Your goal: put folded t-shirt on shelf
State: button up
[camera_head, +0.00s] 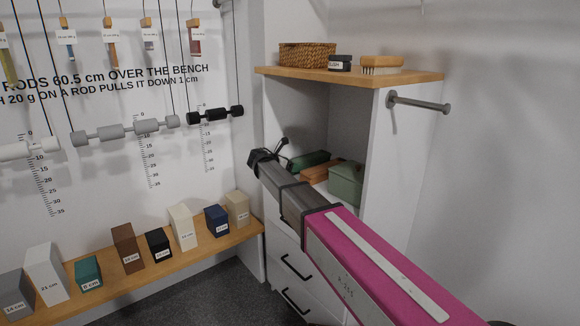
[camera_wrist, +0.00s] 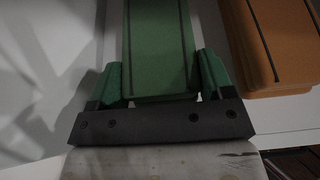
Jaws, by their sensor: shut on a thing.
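My gripper (camera_wrist: 161,76) is shut on a long green thing (camera_wrist: 158,48) with dark lines along it, its two green-padded fingers at its sides. The green thing looks like a folded cloth, but I cannot tell for sure that it is the t-shirt. In the head view a dark green thing (camera_head: 308,160), seemingly the same one, lies in the open compartment of the white shelf unit (camera_head: 390,160), just beyond my gripper's dark end. The fingertips are hidden there. An orange-brown folded thing (camera_wrist: 268,45) lies to its right, apart from it.
A green box (camera_head: 346,183) stands right of the orange-brown thing in the compartment. The wooden top shelf (camera_head: 350,75) holds a basket (camera_head: 307,55), a dark labelled box (camera_head: 340,63) and a brush (camera_head: 381,65). A rod (camera_head: 420,102) sticks out from the unit's side. Several labelled blocks stand on the bench (camera_head: 150,272).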

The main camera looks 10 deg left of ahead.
jog(key=shift+f, duration=0.1)
jog(key=o, duration=1)
jog(key=shift+s+a+r, duration=0.1)
jog(key=shift+a+r, duration=0.05)
jog(key=shift+r, duration=0.05)
jog(key=v, duration=1.1)
jog(key=shift+s+r, duration=0.2)
jog(key=shift+s, duration=0.05)
jog(key=shift+a, duration=0.1)
